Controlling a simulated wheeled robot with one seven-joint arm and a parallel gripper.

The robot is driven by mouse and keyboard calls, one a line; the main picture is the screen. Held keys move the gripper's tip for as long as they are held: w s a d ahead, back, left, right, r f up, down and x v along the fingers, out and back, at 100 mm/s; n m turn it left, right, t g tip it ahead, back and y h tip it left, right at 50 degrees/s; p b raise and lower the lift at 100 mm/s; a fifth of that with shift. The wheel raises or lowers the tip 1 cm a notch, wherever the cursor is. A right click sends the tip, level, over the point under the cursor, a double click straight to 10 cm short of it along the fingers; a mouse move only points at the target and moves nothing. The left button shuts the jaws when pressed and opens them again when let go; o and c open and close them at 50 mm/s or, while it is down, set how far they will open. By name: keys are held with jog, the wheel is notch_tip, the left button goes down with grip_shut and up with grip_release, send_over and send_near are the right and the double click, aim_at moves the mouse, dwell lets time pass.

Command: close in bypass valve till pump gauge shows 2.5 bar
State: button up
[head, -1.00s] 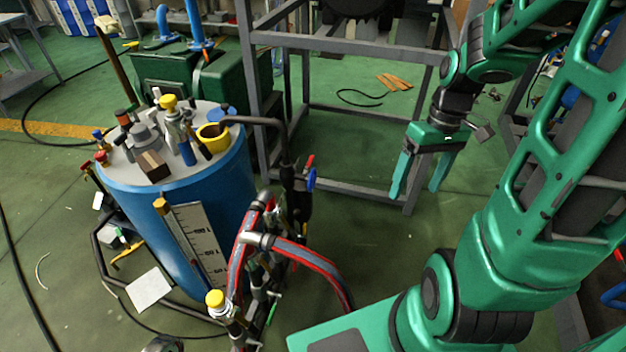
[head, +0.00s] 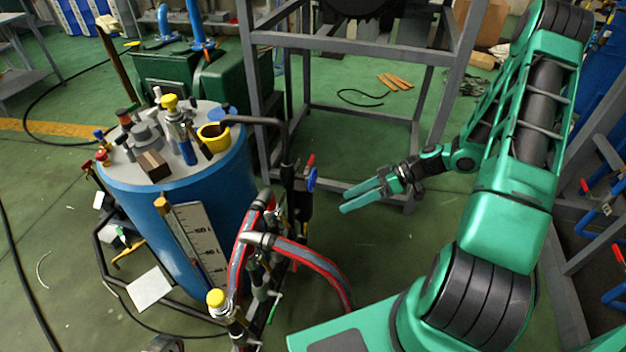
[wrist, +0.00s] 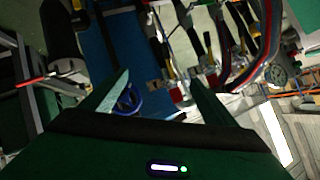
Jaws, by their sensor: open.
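My gripper (head: 346,197) is open and empty, its fingers pointing left toward a small blue handwheel (head: 311,180) on the dark vertical pipe. A gap shows between the fingertips and this wheel. In the wrist view, a blue ring-shaped wheel (wrist: 127,101) appears close to one finger of my gripper (wrist: 158,77), between the two fingers in the picture. I cannot tell for certain which fitting is the bypass valve. A round gauge (wrist: 279,77) shows at the right of the wrist view; its reading is too small to make out.
A blue drum (head: 180,210) with several fittings on its grey top stands at the left. Red-striped hoses (head: 300,255) and a yellow-capped valve (head: 216,299) stand in front of it. A grey metal frame (head: 350,37) stands behind. Green floor lies open below my gripper.

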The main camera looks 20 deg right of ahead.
aim_at(315, 179)
jog(key=w+f+t+y, duration=0.2)
jog(key=w+t+y, duration=0.1)
jog(key=w+t, duration=0.45)
jog(key=shift+t, duration=0.25)
jog(key=x, duration=0.9)
jog(key=shift+w+a+r, duration=0.1)
jog(key=shift+a+r, duration=0.15)
jog(key=shift+a, duration=0.05)
